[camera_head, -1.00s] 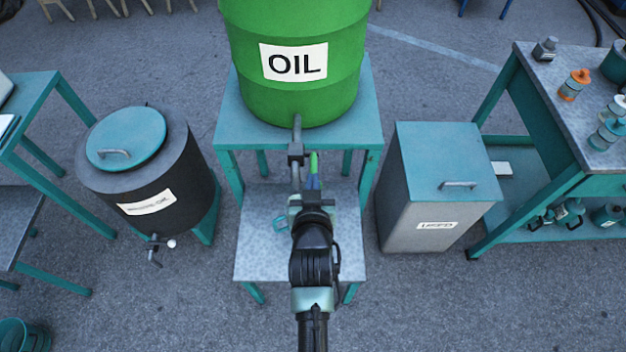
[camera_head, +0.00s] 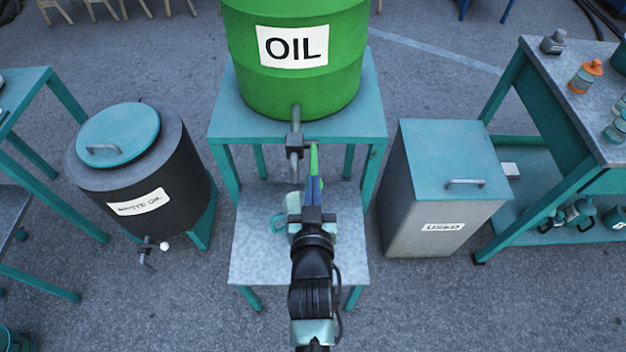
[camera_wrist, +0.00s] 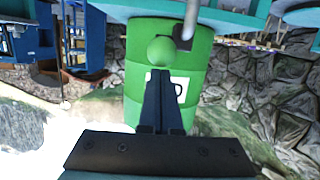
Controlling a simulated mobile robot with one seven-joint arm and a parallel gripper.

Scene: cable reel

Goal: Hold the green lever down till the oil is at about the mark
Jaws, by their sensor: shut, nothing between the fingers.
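The green lever (camera_head: 314,158) is at the tap (camera_head: 295,146) under the green oil drum (camera_head: 298,85). My gripper (camera_head: 314,182) is shut and empty, its fingers at the lever's near end; I cannot tell whether they touch. In the wrist view my shut fingers (camera_wrist: 160,80) point at the lever's round green end (camera_wrist: 160,50), with the drum (camera_wrist: 140,80) behind. A teal-and-pale jug (camera_head: 279,224) stands on the metal table below the tap, largely hidden by my gripper. The oil level and mark cannot be seen.
The jug stands on a grey table (camera_head: 255,255). A dark waste-oil drum (camera_head: 90,180) with its own tap is at the left. A grey bin (camera_head: 425,215) labelled USED is at the right. A bench (camera_head: 600,140) with bottles stands far right.

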